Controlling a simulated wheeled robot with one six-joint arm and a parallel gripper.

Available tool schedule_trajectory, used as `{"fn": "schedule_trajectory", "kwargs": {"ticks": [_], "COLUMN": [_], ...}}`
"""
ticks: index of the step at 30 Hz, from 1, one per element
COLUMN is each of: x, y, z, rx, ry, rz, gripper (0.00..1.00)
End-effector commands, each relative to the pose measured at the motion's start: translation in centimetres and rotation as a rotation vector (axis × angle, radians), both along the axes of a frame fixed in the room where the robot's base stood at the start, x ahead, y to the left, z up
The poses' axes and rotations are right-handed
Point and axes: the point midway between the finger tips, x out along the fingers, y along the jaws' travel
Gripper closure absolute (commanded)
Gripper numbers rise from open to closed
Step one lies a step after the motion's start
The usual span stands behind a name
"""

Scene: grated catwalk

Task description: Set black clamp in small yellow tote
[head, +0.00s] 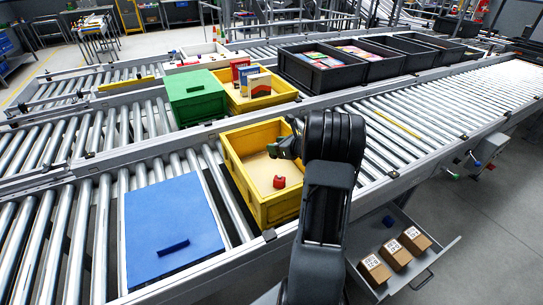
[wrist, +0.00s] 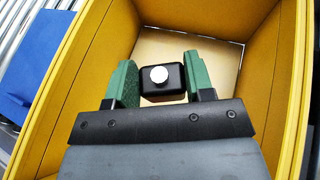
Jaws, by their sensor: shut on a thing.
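My gripper (head: 284,148) is over the nearer yellow tote (head: 240,187), above its floor. In the wrist view, the green fingers of my gripper (wrist: 162,82) are shut on the black clamp (wrist: 177,78), a dark block with a round silver disc on top. The clamp is hard to make out in the head view. The tote's yellow walls (wrist: 268,58) surround the gripper in the wrist view. A small red object (head: 279,182) lies on the tote's tan floor. In the wrist view it cannot be clearly seen.
The tote stands on a roller conveyor, beside a blue panel with a handle (head: 172,228). Behind are a green box (head: 196,97), another yellow tote (head: 262,101) holding boxes, and several black crates (head: 322,79). A drawer at lower right holds brown boxes (head: 395,254).

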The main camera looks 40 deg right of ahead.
Motion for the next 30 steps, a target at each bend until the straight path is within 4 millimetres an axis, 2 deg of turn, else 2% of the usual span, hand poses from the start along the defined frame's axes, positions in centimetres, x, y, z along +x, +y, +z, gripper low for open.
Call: {"fn": "schedule_trajectory", "kwargs": {"ticks": [3,13,20,30], "x": [0.9,2.0,2.2,2.1], "y": [0.5,1.0,1.0,1.0], "z": [-1.2,-2.5,-5.5,-5.8], "rx": [0.001,0.001,0.002,0.000], "ry": [0.000,0.000,0.001,-0.001], "rz": [0.004,0.005,0.003,0.003], "gripper": [0.76,0.76,0.76,0.76]}}
